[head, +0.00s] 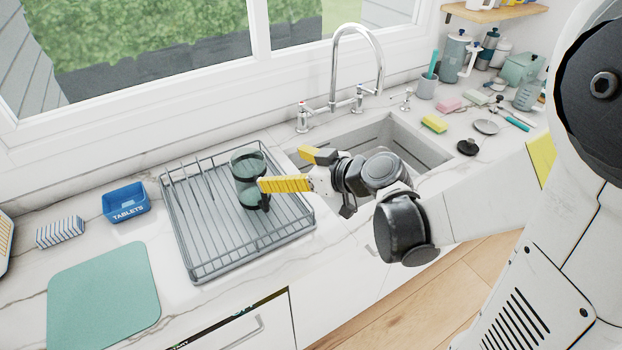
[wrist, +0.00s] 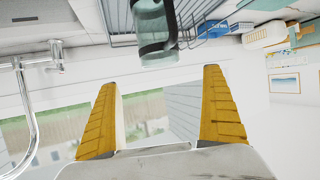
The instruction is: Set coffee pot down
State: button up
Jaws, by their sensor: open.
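The coffee pot (head: 247,166) is a greenish glass cylinder with dark bands and a dark handle. It stands upright, or nearly so, in the grey wire dish rack (head: 197,262). My gripper (head: 282,168) is open with nothing between its yellow fingers, just right of the pot. In the head view the near finger covers part of the handle side. In the wrist view the pot (wrist: 151,22) appears at the top edge, beyond the fingertips of my gripper (wrist: 160,80) and apart from them. Its far end is cut off there.
A sink (head: 415,150) with a tall faucet (head: 333,60) lies right of the rack. A blue tablets box (head: 126,203), a striped sponge (head: 60,232) and a green mat (head: 103,298) lie to the left. Several jugs and small items crowd the right counter. The rack's left part is empty.

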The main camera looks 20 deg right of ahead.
jog(key=s+d+r+m+g+h, duration=0.1)
jog(key=s+d+m+h, duration=0.2)
jog(key=s, duration=0.5)
jog(key=s+d+r+m+g+h, duration=0.1)
jog(key=s+d+m+g+h, duration=0.1)
jog(key=s+d+m+h, duration=0.2)
jog(key=s+d+h, duration=0.1)
jog(key=s+d, duration=0.2)
jog(key=s, duration=0.2)
jog(key=shift+s+r+m+g, duration=0.15)
jog(key=shift+s+m+g, duration=0.05)
jog(key=shift+m+g, duration=0.1)
notch_tip(320, 180, down, 3)
jog(key=b, duration=0.2)
jog(key=shift+r+b, duration=0.15)
jog(key=shift+b, duration=0.15)
